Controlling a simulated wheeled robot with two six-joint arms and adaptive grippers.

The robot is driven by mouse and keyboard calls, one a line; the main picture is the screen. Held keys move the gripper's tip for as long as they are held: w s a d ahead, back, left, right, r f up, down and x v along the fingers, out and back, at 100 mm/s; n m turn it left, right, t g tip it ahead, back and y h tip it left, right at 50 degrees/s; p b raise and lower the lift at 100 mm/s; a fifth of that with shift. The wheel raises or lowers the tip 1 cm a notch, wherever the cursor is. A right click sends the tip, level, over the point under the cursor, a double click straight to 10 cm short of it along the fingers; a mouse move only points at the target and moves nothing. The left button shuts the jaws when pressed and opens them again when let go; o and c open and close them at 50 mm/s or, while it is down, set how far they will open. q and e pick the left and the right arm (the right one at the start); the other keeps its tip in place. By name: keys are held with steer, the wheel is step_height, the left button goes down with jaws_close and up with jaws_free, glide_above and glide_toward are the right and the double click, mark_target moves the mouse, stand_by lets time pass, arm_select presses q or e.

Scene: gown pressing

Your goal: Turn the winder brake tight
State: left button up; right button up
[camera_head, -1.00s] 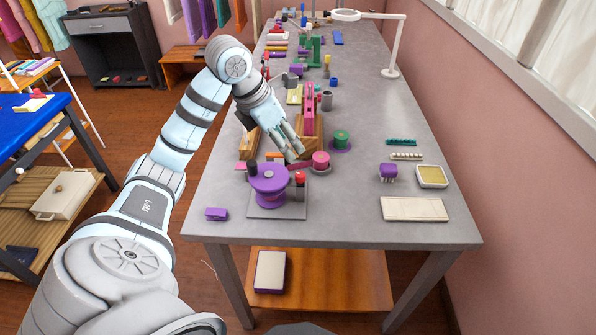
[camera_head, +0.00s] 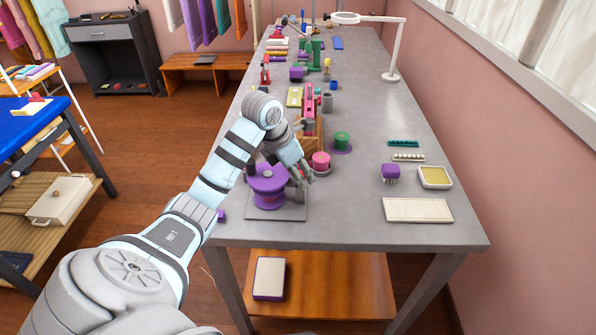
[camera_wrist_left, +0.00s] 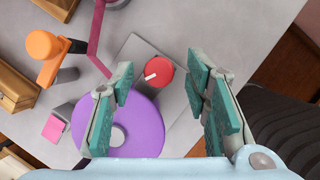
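The winder is a purple wheel (camera_head: 266,180) on a grey base plate (camera_head: 285,213) near the table's front left corner. In the left wrist view its purple disc (camera_wrist_left: 140,132) lies below a red round knob (camera_wrist_left: 159,72) with a white mark, seemingly the brake. My left gripper (camera_head: 304,180) is over the right side of the winder and hides the knob in the head view. In the left wrist view its teal-padded fingers (camera_wrist_left: 162,80) are spread wide, with the knob between them in the picture and no contact visible. My right gripper is not in view.
A pink spool (camera_head: 320,161) and a green spool (camera_head: 342,140) stand just behind the winder. A wooden block with a pink device (camera_head: 310,100) is further back. A cream pad (camera_head: 417,210) lies at the right. The table between winder and pad is clear.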

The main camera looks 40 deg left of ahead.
arm_select(q)
jaws_close()
steer(key=shift+m, duration=0.7)
steer(key=shift+o, duration=0.9)
jaws_free()
steer(key=v, duration=0.7)
steer(key=shift+a+r, duration=0.2)
steer(key=shift+r, duration=0.05)
